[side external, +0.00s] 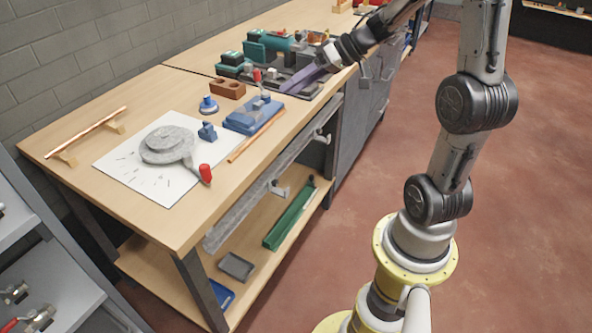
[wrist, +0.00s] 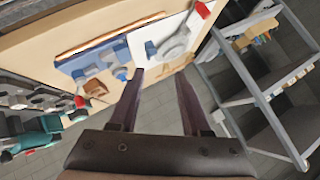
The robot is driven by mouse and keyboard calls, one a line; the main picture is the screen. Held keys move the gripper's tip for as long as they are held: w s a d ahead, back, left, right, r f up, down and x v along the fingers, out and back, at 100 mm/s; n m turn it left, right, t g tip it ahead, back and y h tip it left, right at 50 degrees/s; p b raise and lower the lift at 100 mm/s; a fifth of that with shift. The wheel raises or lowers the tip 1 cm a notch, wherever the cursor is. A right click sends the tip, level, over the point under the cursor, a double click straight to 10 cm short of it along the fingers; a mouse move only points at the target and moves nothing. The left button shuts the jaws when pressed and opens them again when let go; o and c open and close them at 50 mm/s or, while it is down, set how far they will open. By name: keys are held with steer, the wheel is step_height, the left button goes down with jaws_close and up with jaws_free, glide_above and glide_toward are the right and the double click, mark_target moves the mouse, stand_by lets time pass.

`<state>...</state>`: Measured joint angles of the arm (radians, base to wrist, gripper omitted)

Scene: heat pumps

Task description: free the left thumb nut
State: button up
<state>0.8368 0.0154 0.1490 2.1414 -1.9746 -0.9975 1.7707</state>
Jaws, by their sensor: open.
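My gripper (side external: 288,88) is open, with its purple fingers above the workbench near the blue fixture. In the wrist view the fingers (wrist: 158,80) stand wide apart with nothing between them. The blue fixture (side external: 246,117) lies flat near the bench's front edge, with small raised parts on top; it also shows in the wrist view (wrist: 92,62), left of the fingers. I cannot make out the left thumb nut for certain in either view; the parts are too small and partly behind the fingers.
A white sheet (side external: 120,166) carries a grey round part (side external: 168,145) with a red-tipped handle. A brown block (side external: 228,88), a small blue part (side external: 208,131) and a copper pipe (side external: 90,132) stand on the bench. Teal machines (side external: 268,46) stand farther back. A shelf rack (wrist: 250,85) shows at right.

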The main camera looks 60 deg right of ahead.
glide_toward(275, 183)
step_height(275, 183, down, 2)
steer(key=w, duration=0.2)
steer(key=shift+x, duration=2.85)
steer(key=shift+w+d+r, duration=0.1)
jaws_close()
